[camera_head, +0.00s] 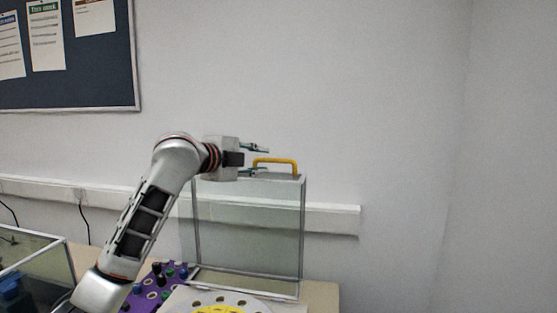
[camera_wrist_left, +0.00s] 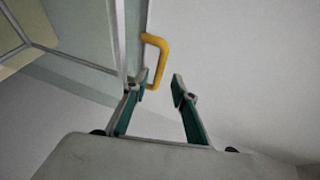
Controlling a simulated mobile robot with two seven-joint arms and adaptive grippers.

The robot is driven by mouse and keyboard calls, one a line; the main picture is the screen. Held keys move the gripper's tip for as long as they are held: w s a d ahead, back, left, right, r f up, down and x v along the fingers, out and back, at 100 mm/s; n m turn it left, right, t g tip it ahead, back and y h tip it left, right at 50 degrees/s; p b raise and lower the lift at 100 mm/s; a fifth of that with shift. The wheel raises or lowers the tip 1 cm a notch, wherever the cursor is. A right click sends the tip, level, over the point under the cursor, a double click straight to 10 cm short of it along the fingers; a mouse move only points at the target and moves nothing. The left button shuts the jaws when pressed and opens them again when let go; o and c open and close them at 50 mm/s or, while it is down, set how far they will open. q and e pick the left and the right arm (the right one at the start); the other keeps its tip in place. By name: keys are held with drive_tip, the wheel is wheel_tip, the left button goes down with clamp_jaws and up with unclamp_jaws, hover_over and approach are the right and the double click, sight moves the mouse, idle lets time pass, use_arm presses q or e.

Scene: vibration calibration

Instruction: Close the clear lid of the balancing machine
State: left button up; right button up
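The clear lid (camera_head: 250,225) stands upright at the back of the table, a framed transparent panel. Its yellow handle (camera_head: 275,161) is on the top edge; it also shows in the left wrist view (camera_wrist_left: 159,55). My left gripper (camera_head: 265,160) is at the top of the lid, with its fingers apart beside the handle. In the left wrist view, the handle's near end lies close to the left finger, and the gripper (camera_wrist_left: 156,85) is not shut on it. Whether a finger touches the handle or lid is unclear. My right gripper is not in view.
A white disc with a yellow centre (camera_head: 222,309) lies in front of the lid. A purple panel with several knobs (camera_head: 150,290) is left of it, partly behind my arm. A clear-walled box (camera_head: 35,245) stands at the far left. The wall is close behind the lid.

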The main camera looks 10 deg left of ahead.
sight(272, 161)
use_arm(q)
drive_tip(key=shift+p+x, duration=0.5)
drive_tip(key=shift+x, duration=2.85)
clamp_jaws()
